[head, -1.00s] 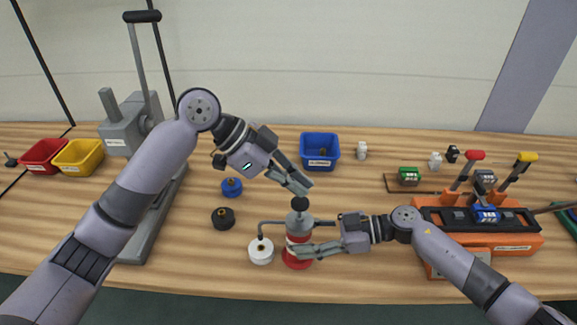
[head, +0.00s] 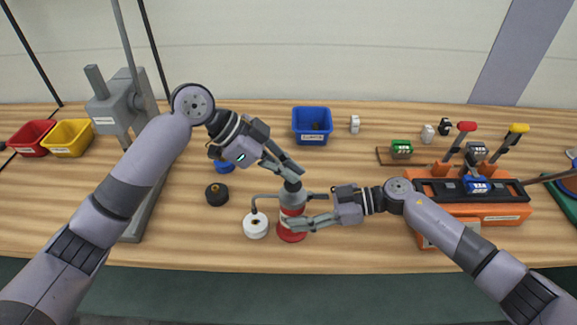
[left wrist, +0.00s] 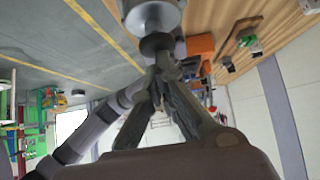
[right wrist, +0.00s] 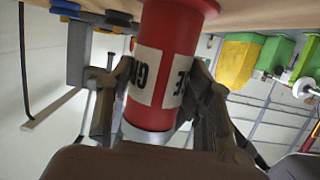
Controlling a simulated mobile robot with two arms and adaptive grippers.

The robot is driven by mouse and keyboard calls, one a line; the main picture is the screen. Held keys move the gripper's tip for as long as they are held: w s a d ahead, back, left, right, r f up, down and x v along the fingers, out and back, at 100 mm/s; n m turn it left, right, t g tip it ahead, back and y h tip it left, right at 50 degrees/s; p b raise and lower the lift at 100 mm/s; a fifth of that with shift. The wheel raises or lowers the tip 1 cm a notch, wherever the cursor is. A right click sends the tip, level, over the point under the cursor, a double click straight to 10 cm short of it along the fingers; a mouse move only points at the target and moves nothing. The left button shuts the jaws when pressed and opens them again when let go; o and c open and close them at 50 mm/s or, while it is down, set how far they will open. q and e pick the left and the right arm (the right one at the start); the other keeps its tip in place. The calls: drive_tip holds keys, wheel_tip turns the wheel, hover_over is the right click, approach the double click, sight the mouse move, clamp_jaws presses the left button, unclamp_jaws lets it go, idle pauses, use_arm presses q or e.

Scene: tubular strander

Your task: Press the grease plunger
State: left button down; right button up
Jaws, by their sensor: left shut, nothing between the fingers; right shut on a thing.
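The red and grey grease dispenser (head: 291,236) stands upright near the table's front edge. In the right wrist view its red body (right wrist: 165,60) carries a white label. My right gripper (head: 290,226) is shut on the body from the right. My left gripper (head: 296,170) is shut and empty, its fingertips at the dispenser's top. The left wrist view shows the dark plunger knob (left wrist: 155,44) right at the fingertips, seemingly in contact. A white round part (head: 256,227) with a dark centre sits under the spout.
A black round part (head: 217,194) and a blue one (head: 224,166) lie to the left. A grey lever press (head: 118,118) stands behind my left arm. A blue bin (head: 312,124) is at the back. An orange fixture (head: 500,218) with levers stands at the right.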

sight(288, 183)
use_arm(q)
drive_tip(key=shift+f, duration=0.1)
wheel_tip(288, 183, up, 5)
drive_tip(key=shift+f, duration=0.15)
drive_tip(key=v, duration=0.9)
drive_tip(key=shift+a, duration=0.3)
wheel_tip(288, 183, up, 3)
drive_tip(key=shift+r, duration=0.1)
